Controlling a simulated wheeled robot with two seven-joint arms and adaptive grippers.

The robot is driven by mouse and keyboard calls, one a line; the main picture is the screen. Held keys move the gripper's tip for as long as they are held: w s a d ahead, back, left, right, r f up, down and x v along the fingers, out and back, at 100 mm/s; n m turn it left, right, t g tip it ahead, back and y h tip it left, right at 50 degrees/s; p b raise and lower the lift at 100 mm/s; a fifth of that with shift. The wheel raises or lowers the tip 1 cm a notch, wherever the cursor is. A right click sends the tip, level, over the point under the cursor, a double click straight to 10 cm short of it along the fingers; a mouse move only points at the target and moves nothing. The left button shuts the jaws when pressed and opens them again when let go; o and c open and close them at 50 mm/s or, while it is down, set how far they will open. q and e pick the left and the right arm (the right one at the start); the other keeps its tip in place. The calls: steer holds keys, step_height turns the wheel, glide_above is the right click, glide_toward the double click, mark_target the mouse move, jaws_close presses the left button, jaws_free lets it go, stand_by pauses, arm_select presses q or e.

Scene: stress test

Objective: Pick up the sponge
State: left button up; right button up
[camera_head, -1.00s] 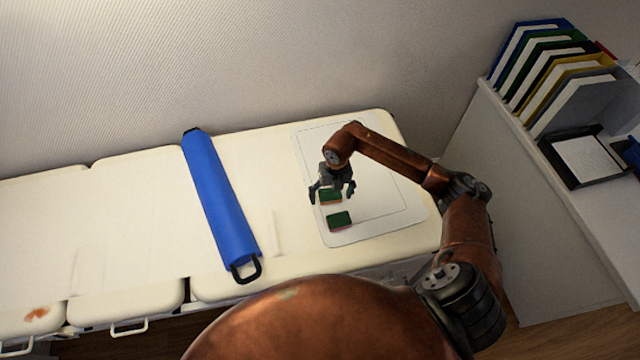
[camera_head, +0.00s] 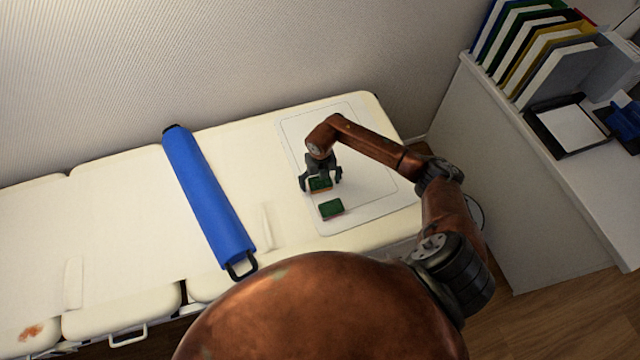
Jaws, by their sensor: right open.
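Two green sponges with reddish undersides lie on a pale board (camera_head: 375,205) on a cream padded bench. The nearer sponge (camera_head: 331,209) lies uncovered. The farther sponge (camera_head: 320,185) is partly hidden by my right gripper (camera_head: 320,184). My right gripper points down at the farther sponge, its open fingers on either side of it. I cannot tell whether the fingers touch the sponge. My left gripper is not in view.
A long blue roll (camera_head: 208,198) with black handles lies across the bench to the left. A white cabinet at the right holds coloured folders (camera_head: 535,50) and a black tray (camera_head: 568,128). A wall stands behind the bench.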

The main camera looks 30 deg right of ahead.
steer(key=c, duration=0.8)
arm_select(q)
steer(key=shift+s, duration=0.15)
arm_select(e)
steer(key=shift+r, duration=0.15)
steer(key=shift+r, duration=0.55)
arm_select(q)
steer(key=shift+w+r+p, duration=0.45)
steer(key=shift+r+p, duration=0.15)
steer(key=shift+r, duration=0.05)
arm_select(e)
steer(key=s+a+r, duration=0.9)
steer(key=s+r, duration=0.1)
steer(key=r, duration=0.1)
steer(key=shift+s+r, duration=0.3)
steer(key=shift+r, duration=0.05)
steer(key=shift+o, duration=0.4)
steer(key=shift+a, duration=0.1)
steer(key=c, duration=0.4)
